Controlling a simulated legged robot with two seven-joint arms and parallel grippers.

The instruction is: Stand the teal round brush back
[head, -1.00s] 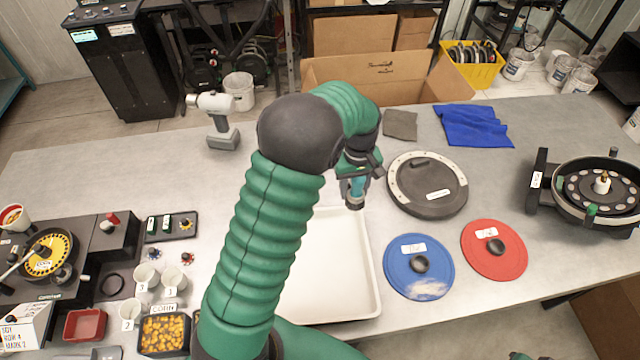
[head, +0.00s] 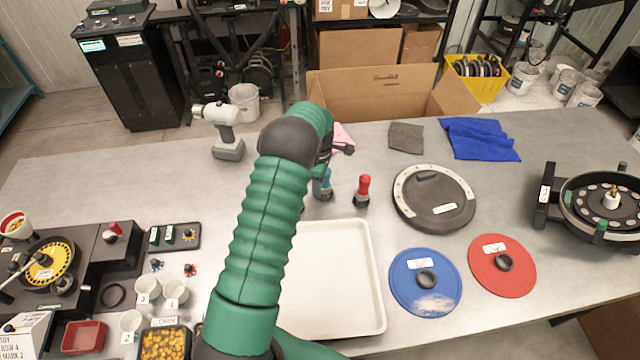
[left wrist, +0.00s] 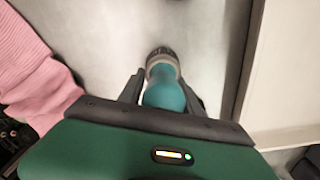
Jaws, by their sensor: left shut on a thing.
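The teal round brush (left wrist: 165,88) is between the fingers of my left gripper (left wrist: 164,92), which is shut on its handle. Its dark bristle end points away from the wrist camera, toward the grey table. In the head view the brush (head: 327,184) shows only in part, beside my left forearm and above the tray's far edge. It looks about upright, bristles down; I cannot tell whether they touch the table. A red-handled round brush (head: 363,188) stands upright on the table just to its right. My right gripper is not in view.
A white tray (head: 377,290) lies in front of the brushes. A pink cloth (left wrist: 35,75) lies beside the gripper, partly hidden in the head view. A dark round lid (head: 432,215), a blue disc (head: 405,290) and a red disc (head: 485,265) lie to the right.

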